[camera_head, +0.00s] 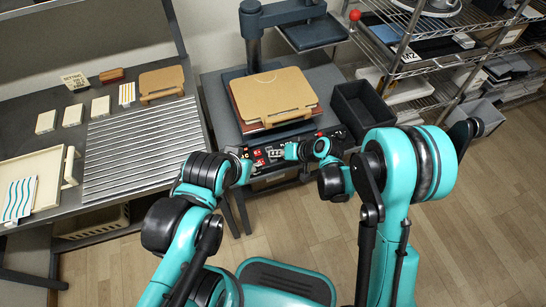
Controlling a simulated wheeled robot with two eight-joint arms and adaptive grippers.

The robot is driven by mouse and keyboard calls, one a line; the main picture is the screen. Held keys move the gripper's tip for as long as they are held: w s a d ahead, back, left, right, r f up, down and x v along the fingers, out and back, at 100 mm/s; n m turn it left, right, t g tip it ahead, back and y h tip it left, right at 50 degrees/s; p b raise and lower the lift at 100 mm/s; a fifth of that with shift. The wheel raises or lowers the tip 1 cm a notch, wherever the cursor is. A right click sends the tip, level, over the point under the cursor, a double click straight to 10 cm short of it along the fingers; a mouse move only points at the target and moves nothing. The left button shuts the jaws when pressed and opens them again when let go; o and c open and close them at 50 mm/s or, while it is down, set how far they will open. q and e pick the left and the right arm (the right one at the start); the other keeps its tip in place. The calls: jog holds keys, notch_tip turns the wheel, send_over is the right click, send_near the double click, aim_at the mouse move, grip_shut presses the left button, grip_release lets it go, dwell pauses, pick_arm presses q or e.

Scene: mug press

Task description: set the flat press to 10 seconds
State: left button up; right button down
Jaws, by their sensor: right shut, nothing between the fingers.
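The flat press (254,52) stands at the back on a grey table, its upper plate (312,34) swung up to the right. A tan board (274,93) lies on its lower bed. The control panel (262,162) is at the front of the press, with red and pale parts; its digits are too small to read. My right gripper (290,151) is shut and empty at the panel, covering part of it. I cannot tell whether it touches a button. My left gripper (244,167) is at the panel's left end, its fingers too small and covered to read.
A black open bin (361,107) stands right of the press. A wire shelf (425,50) with a red ball at its corner is farther right. The left table holds a ridged grey mat (140,145), a cream tray (38,168) and several small blocks.

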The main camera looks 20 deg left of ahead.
aim_at(275, 159)
pick_arm(q)
jog(key=shift+r, duration=0.15)
pick_arm(e)
jog(key=shift+r, duration=0.25)
jog(key=shift+r+p, duration=1.75)
jog(key=shift+r, duration=0.85)
pick_arm(q)
notch_tip(275, 159, up, 3)
jog(key=shift+r, duration=0.15)
pick_arm(e)
jog(key=shift+f, duration=0.1)
pick_arm(q)
grip_shut()
